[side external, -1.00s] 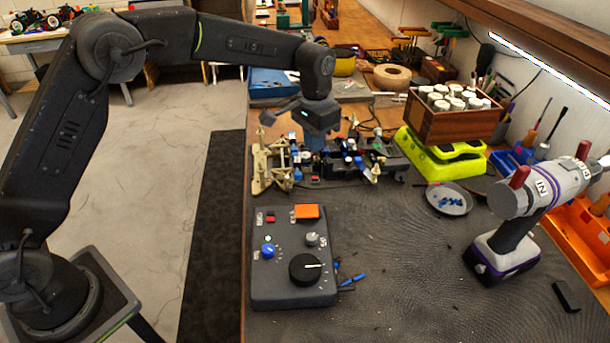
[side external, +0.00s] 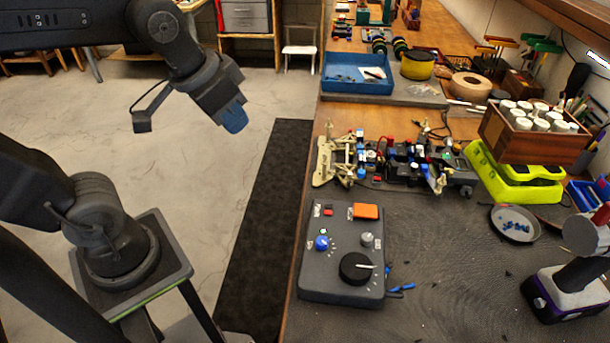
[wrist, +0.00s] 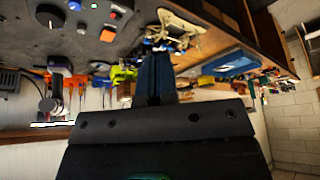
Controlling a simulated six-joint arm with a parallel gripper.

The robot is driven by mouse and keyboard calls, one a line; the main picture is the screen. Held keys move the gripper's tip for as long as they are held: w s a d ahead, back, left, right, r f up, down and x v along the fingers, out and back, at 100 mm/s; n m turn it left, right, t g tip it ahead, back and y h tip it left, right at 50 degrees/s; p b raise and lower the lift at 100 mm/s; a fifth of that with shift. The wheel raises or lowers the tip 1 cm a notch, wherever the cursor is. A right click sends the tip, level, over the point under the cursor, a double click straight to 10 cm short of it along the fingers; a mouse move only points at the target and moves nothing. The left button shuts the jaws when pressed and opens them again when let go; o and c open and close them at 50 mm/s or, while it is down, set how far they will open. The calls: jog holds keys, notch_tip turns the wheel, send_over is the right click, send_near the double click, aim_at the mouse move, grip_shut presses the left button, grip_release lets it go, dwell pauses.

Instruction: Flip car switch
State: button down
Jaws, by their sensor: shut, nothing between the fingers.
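The RC car chassis (side external: 402,160) lies on the bench, with a cream bumper frame at its left end and blue, red and black parts along it. Its cream end also shows beyond my fingers in the wrist view (wrist: 182,27). I cannot pick out its switch for certain. My gripper (side external: 236,122) hangs over the floor, left of the bench and well apart from the car. Its blue fingers (wrist: 155,72) are together and empty. A grey control box (side external: 318,275) with an orange switch (side external: 366,211), a blue knob and a black dial sits in front of the car.
A yellow-green charger (side external: 510,178) and a wooden crate of white-capped bottles (side external: 533,135) stand right of the car. A small dish (side external: 515,224) and a drill (side external: 572,285) are nearer. A blue tray (side external: 357,75) is behind.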

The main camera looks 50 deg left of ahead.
jog(key=s, duration=0.1)
jog(key=s+f, duration=0.1)
jog(key=s, duration=0.1)
jog(key=shift+s+a+f+t, duration=0.25)
jog(key=shift+f+t, duration=0.05)
jog(key=shift+f, duration=0.1)
jog(key=w+d+r+m+g, duration=0.1)
jog(key=w+d+r+m, duration=0.15)
jog(key=w+m, duration=0.5)
jog(key=w+d+r+m+g, duration=0.1)
jog(key=w+r+m+g, duration=0.15)
jog(key=w+m, duration=0.5)
jog(key=w+d+f+m+g, duration=0.1)
jog(key=w+d+f+m, duration=0.1)
jog(key=w+f+m, duration=0.2)
jog(key=w+d+f+m+g, duration=0.1)
jog(key=w+d+f+m, duration=0.2)
jog(key=w+m, duration=0.4)
jog(key=w+f, duration=0.1)
jog(key=w, duration=0.4)
jog(key=shift+w+f+m, duration=0.4)
